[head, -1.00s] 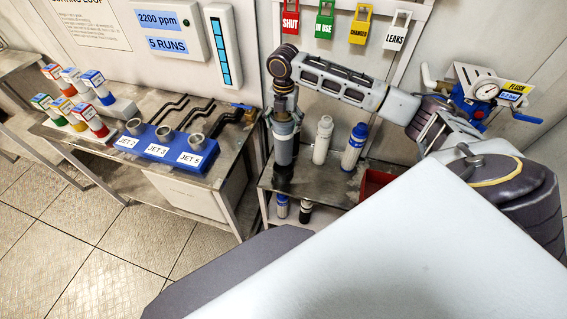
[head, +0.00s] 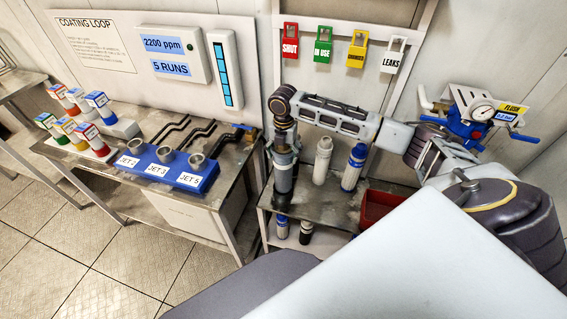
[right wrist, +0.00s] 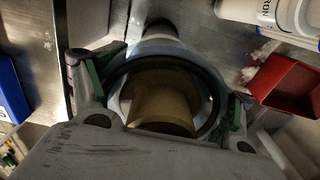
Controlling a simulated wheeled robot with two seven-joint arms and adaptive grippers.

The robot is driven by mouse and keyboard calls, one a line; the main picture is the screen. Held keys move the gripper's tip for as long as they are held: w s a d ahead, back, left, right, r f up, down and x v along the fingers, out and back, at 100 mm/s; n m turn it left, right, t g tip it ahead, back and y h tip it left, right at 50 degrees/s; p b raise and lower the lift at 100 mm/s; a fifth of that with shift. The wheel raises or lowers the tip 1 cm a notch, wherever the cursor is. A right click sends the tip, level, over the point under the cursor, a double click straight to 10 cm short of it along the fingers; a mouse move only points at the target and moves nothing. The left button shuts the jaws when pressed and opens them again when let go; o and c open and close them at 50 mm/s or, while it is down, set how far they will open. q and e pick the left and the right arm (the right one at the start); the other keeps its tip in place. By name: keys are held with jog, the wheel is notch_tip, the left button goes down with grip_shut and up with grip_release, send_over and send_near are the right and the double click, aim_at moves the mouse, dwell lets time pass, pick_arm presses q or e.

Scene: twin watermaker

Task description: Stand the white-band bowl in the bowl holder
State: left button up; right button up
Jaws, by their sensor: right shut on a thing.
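My right gripper (head: 284,140) points down and is shut around the upper part of a grey cylindrical bowl (head: 284,177) at the left of the small metal bench. In the right wrist view, my right gripper (right wrist: 165,97) has green-edged fingers on both sides of the bowl (right wrist: 150,48). It shows a dark round rim and a tan cylinder inside. I cannot make out a white band on it. A dark part shows at its lower end; I cannot tell whether this is the bowl holder or whether the bowl rests in it. My left gripper is not in view.
A white cylinder (head: 323,161) and a blue-topped one (head: 354,167) stand close right of the bowl. A red bin (head: 378,207) is farther right. More cylinders stand on the lower shelf. The blue jet block (head: 168,168) is on the left bench.

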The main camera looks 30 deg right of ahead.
jog(key=shift+f, duration=2.5)
jog(key=o, duration=1.7)
notch_tip(320, 180, up, 12)
jog(key=shift+r, duration=0.1)
